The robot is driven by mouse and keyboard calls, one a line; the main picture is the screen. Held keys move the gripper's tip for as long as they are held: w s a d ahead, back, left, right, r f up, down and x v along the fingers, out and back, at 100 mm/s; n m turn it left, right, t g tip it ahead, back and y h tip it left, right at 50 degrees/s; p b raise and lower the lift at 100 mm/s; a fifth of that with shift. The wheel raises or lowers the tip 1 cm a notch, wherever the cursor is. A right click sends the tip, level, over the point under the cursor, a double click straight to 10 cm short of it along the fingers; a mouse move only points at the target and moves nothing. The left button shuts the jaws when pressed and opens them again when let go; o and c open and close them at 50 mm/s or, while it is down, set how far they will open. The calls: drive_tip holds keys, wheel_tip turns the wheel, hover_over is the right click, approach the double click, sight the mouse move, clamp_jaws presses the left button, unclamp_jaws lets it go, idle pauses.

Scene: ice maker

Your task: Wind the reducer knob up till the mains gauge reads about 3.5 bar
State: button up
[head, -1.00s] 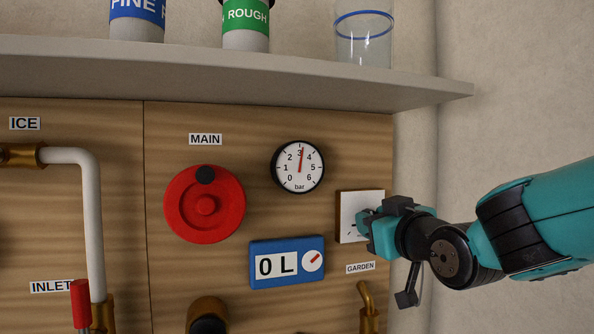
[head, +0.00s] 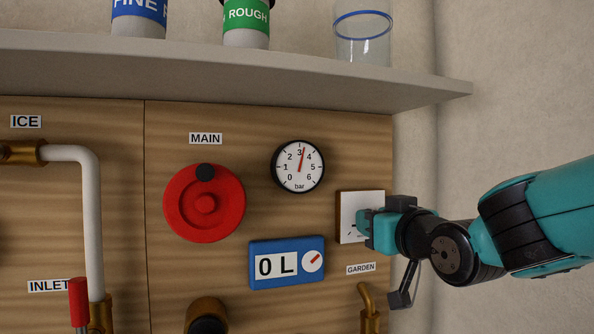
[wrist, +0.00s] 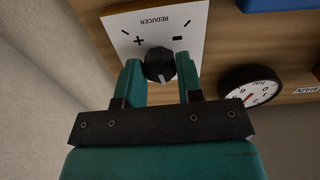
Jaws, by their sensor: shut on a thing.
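The reducer knob (wrist: 159,64) is black with a pale pointer line, on a white plate (wrist: 158,28) marked REDUCER, + and −. My gripper (wrist: 159,72) has a teal finger on each side of the knob and is shut on it. In the head view my gripper (head: 362,224) reaches the plate (head: 350,207) from the right and hides the knob. The mains gauge (head: 298,167) has a red needle just past 3, short of halfway to 4. The gauge (wrist: 252,88) also shows at the right of the wrist view.
A red MAIN handwheel (head: 205,203) and a blue litre counter (head: 287,262) are left of the plate. A brass GARDEN tap (head: 368,305) is below it. A shelf (head: 230,72) with canisters and a glass juts out above. The wall at right is bare.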

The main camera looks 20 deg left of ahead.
drive_tip(key=shift+f, duration=0.15)
drive_tip(key=o, duration=0.6)
drive_tip(key=shift+s, duration=0.1)
drive_tip(key=b+v, duration=0.3)
drive_tip(key=v, duration=0.2)
drive_tip(key=shift+s+d+b, duration=0.25)
drive_tip(key=shift+s+b, duration=0.05)
drive_tip(key=s+d+f+g+h, duration=0.2)
drive_tip(key=s+d+f+g, duration=0.2)
drive_tip(key=s+f, duration=0.25)
drive_tip(key=s+d+f+g+h, duration=0.1)
drive_tip(key=s+d+f+g, duration=0.35)
drive_tip(key=f, duration=0.35)
drive_tip(key=s+d+f+g+h, duration=0.1)
drive_tip(key=s+d+f+g, duration=0.1)
drive_tip(key=s, duration=0.5)
drive_tip(key=s+d+f+g+h, duration=0.1)
drive_tip(key=s+d+f+g, duration=0.2)
drive_tip(key=s, duration=0.5)
drive_tip(key=shift+f+g+h, duration=0.4)
drive_tip(key=shift+f+g, duration=0.35)
drive_tip(key=shift+f, duration=0.25)
